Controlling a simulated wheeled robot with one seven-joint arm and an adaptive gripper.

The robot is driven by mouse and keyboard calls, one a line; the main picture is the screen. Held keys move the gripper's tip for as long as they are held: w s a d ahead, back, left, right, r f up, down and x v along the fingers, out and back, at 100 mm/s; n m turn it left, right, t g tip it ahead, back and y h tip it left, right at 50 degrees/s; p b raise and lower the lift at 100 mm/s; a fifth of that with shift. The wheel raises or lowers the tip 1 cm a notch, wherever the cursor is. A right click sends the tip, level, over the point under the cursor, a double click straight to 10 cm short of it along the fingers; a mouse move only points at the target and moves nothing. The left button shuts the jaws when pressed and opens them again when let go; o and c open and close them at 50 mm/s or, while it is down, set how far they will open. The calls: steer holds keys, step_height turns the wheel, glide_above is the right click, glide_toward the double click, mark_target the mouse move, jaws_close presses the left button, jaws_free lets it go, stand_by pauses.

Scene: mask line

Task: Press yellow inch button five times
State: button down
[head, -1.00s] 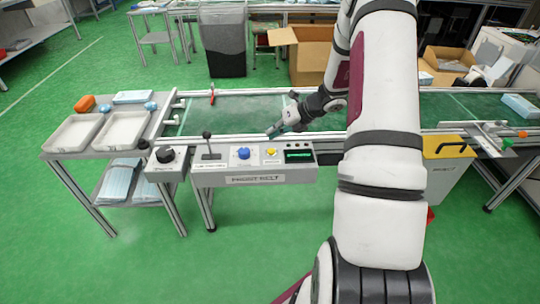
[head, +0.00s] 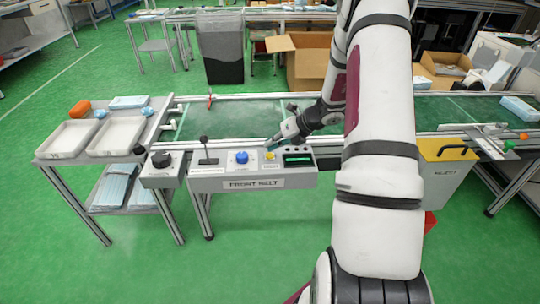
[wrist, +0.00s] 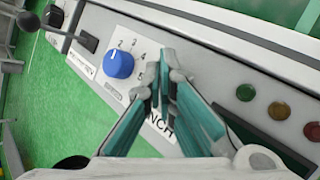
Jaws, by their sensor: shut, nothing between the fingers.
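The yellow inch button (head: 269,156) sits on the grey front-belt control panel, between the blue knob (head: 241,157) and the green display. My gripper (head: 270,146) is shut and empty, its tips just above and behind the button in the head view. I cannot tell whether they touch it. In the wrist view my shut gripper (wrist: 160,68) points at the panel beside the blue knob (wrist: 119,65). The fingers hide the yellow button there, and part of the INCH label (wrist: 160,127) shows next to them.
A black-handled lever (head: 203,145) and a black knob (head: 162,158) stand left of the blue knob. The green display (head: 298,158) is right of the button. Two white trays (head: 117,136) lie on the left side table.

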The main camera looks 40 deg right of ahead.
mark_target(272, 153)
steer(key=shift+f, duration=0.15)
stand_by(0.7)
steer(key=shift+f, duration=0.3)
steer(key=shift+f+b, duration=0.4)
steer(key=shift+b, duration=0.05)
stand_by(0.7)
steer(key=shift+r, duration=0.1)
steer(key=shift+r+p, duration=0.75)
steer(key=shift+p, duration=0.05)
step_height(272, 153, up, 5)
steer(key=p, duration=0.4)
stand_by(2.0)
